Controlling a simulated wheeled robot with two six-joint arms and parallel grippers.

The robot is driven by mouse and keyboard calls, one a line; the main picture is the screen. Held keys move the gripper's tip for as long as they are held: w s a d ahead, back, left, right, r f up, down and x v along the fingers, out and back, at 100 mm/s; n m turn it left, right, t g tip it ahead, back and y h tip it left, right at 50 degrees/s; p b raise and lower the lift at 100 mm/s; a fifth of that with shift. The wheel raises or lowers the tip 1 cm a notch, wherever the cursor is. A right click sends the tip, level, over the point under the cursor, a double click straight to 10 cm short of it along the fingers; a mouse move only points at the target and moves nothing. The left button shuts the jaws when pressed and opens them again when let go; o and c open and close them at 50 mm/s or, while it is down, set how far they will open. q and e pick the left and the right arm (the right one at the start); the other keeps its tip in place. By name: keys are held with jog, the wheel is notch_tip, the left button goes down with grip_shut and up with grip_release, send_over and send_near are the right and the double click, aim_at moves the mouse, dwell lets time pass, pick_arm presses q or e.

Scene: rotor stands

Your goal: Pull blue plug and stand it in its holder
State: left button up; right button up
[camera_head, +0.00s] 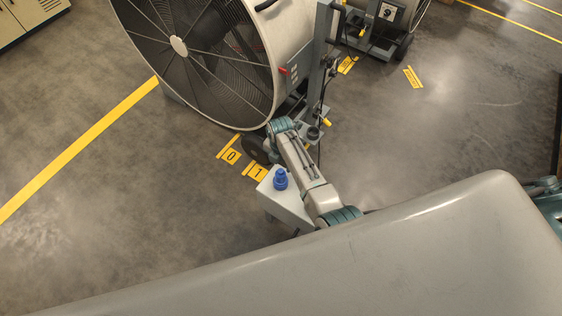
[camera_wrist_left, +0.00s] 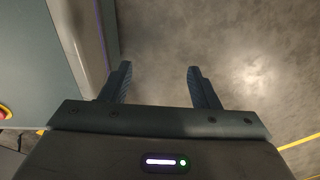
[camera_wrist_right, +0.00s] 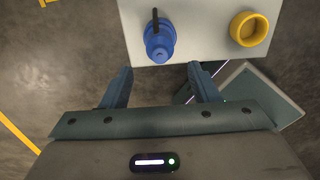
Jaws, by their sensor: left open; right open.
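The blue plug (camera_head: 280,180) stands on the white top of a small box (camera_head: 288,206) in the head view. In the right wrist view the blue plug (camera_wrist_right: 160,40) has a black bar on it, and a yellow ring-shaped holder (camera_wrist_right: 249,29) sits to its right, looking empty. My right gripper (camera_wrist_right: 160,72) is open and empty, its fingertips just short of the plug in the picture. In the head view I cannot make out its fingers. My left gripper (camera_wrist_left: 160,72) is open and empty above bare floor; it is hidden in the head view.
A large fan (camera_head: 195,55) on a wheeled stand (camera_head: 318,75) rises behind the box. A second fan unit (camera_head: 385,20) stands at the top. Yellow floor marks (camera_head: 230,155) lie beside the box.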

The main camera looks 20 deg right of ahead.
aim_at(281, 171)
notch_tip(281, 171, down, 4)
jog(key=b, duration=0.2)
jog(key=shift+f+b, duration=0.25)
jog(key=shift+b, duration=0.05)
jog(key=shift+f+b, duration=0.5)
jog(key=shift+f, duration=0.4)
pick_arm(q)
jog(key=w+f, duration=0.1)
jog(key=w, duration=0.4)
jog(key=shift+w+d+f, duration=0.15)
jog(key=shift+w+f, duration=0.15)
jog(key=shift+w, duration=0.1)
pick_arm(e)
jog(key=shift+f, duration=0.4)
jog(key=shift+c, duration=0.2)
jog(key=c, duration=0.8)
jog(key=shift+r+p, duration=1.35)
jog(key=shift+r, duration=0.05)
pick_arm(q)
jog(key=s+r+p, duration=0.4)
jog(key=s+p, duration=0.1)
jog(key=s, duration=0.1)
jog(key=shift+s+r, duration=0.2)
jog(key=shift+s, duration=0.1)
pick_arm(e)
jog(key=shift+r, duration=2.4)
